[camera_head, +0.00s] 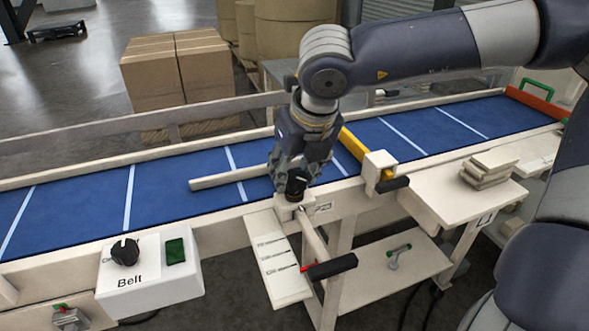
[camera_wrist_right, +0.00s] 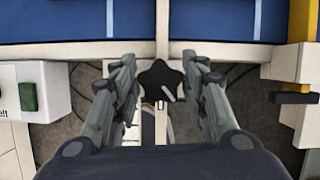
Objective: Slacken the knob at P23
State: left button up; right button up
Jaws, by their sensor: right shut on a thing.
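A black star-shaped knob (camera_wrist_right: 161,80) with a pale line on its top sits between the two fingers of my right gripper (camera_wrist_right: 162,84) in the wrist view. The fingers are shut on it from both sides. In the head view my right gripper (camera_head: 296,178) points down over the belt's front rail, and the knob (camera_head: 297,190) is partly hidden under it. A small label (camera_head: 323,208) is on the rail beside it, too small to read surely. My left gripper is not in view.
A cream guide bar (camera_head: 215,181) reaches over the blue belt (camera_head: 90,207). A yellow bar (camera_head: 356,150) lies to the right. A black-handled lever (camera_head: 332,267) and a marked board (camera_head: 275,258) are below. The Belt control box (camera_head: 150,275) is at left.

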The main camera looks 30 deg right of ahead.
jog(key=shift+f+n+y+b, duration=0.15)
jog(key=shift+n+y+b, duration=0.35)
jog(key=shift+n+b, duration=0.75)
jog(key=n+y, duration=0.1)
jog(key=n, duration=0.1)
jog(key=shift+n+b, duration=0.35)
jog(key=shift+n+y, duration=0.3)
jog(key=shift+n, duration=0.7)
jog(key=n+g, duration=0.1)
jog(key=n, duration=0.1)
jog(key=shift+n+y+p, duration=0.3)
jog(key=shift+y, duration=0.1)
jog(key=n, duration=0.2)
jog(key=n+g+y+p, duration=0.1)
jog(key=n, duration=0.1)
jog(key=shift+s+f+n+g, duration=0.1)
jog(key=shift+s+n+g, duration=0.1)
jog(key=shift+n+g, duration=0.15)
jog(key=shift+n, duration=0.25)
